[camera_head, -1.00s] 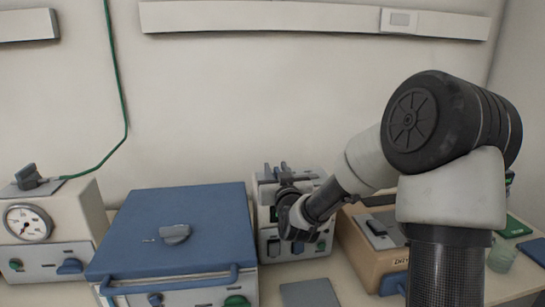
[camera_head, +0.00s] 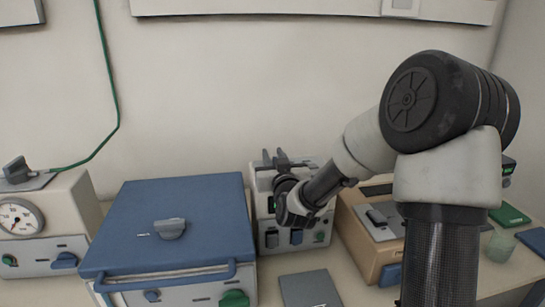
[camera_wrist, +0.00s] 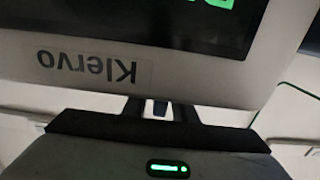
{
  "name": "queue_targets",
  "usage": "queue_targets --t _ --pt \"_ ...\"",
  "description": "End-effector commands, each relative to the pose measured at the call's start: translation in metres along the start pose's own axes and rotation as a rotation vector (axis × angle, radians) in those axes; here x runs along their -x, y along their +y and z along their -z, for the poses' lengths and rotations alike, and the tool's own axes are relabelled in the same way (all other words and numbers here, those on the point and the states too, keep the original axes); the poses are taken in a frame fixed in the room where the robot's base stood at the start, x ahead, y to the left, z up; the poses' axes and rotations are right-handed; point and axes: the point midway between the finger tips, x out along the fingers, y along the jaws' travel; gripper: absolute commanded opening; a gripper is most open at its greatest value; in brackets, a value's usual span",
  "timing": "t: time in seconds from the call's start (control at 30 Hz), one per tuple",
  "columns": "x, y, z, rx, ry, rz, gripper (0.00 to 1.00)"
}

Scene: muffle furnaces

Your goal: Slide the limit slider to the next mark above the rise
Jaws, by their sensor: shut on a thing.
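A small dark blue-grey slider piece (camera_wrist: 160,108) shows between my fingers in the wrist view. My gripper (camera_wrist: 160,112) is shut on it, just in front of a pale unit (camera_wrist: 190,77). The unit carries an upside-down "Klervo" label (camera_wrist: 87,67) and a dark screen with green characters, cut off by the top edge. In the head view this appears to be the narrow pale unit (camera_head: 308,244) at the back, partly covered by my wrist. The scale marks and the slider's position on them cannot be made out.
A blue-topped furnace (camera_head: 200,205) stands left of the unit, with a gauge box (camera_head: 75,215) further left. A tan box (camera_head: 352,235) stands to the right. A grey pad (camera_head: 310,288) lies in front. A green cable (camera_head: 113,90) hangs along the wall.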

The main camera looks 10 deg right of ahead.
Motion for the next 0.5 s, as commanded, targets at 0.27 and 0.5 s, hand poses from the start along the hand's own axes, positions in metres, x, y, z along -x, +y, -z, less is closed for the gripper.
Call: queue_targets --t 0.27,0.5 --pt "-0.001 0.066 -0.002 0.005 0.006 -0.007 0.0" --pt "-0.001 0.101 0.001 0.002 0.004 -0.003 0.0"
